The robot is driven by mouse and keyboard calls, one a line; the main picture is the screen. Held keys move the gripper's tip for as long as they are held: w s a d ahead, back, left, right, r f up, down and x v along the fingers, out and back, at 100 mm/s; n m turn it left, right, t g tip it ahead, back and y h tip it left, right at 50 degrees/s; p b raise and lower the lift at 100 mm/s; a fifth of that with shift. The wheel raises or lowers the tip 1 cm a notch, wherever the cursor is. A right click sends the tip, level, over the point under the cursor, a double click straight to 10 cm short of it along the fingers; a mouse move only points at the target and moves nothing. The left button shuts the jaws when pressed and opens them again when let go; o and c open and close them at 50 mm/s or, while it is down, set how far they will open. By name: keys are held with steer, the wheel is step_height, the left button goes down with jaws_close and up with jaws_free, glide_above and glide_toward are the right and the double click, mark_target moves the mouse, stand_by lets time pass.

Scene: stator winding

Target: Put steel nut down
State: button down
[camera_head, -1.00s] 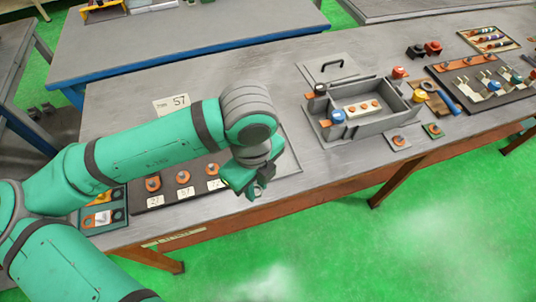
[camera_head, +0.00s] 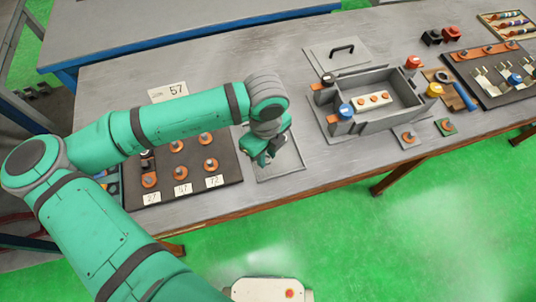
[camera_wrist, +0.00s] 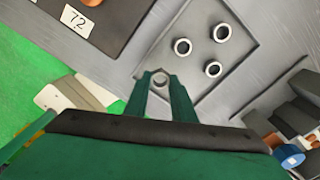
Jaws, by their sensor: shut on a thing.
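A steel nut (camera_wrist: 159,78) is held between the two fingertips of my gripper (camera_wrist: 158,84) in the wrist view. Below it is a grey tray (camera_wrist: 192,65) with a thin raised edge, and several loose steel rings or nuts (camera_wrist: 183,46) lie on it. The held nut appears over the tray's near corner; its height above the tray is unclear. In the head view my gripper (camera_head: 263,157) hangs over the grey tray (camera_head: 291,164), and the gripper and arm hide the nut and much of the tray.
A dark board (camera_head: 228,168) with orange terminals and number cards lies left of the tray. A grey open box (camera_head: 407,99) with coloured terminals stands to the right. A flat lid (camera_head: 345,63) with a handle lies behind it. The table's front edge is close.

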steer(key=f, duration=0.2)
steer(key=shift+w+a+f, duration=0.1)
steer(key=shift+w+f, duration=0.15)
steer(key=shift+f, duration=0.05)
steer(key=shift+s+f, duration=0.2)
steer(key=shift+s, duration=0.1)
steer(key=shift+f, duration=0.15)
steer(key=c, duration=1.8)
jaws_free()
steer(key=shift+o, duration=0.2)
step_height(320, 180, up, 12)
steer(key=shift+r, duration=0.2)
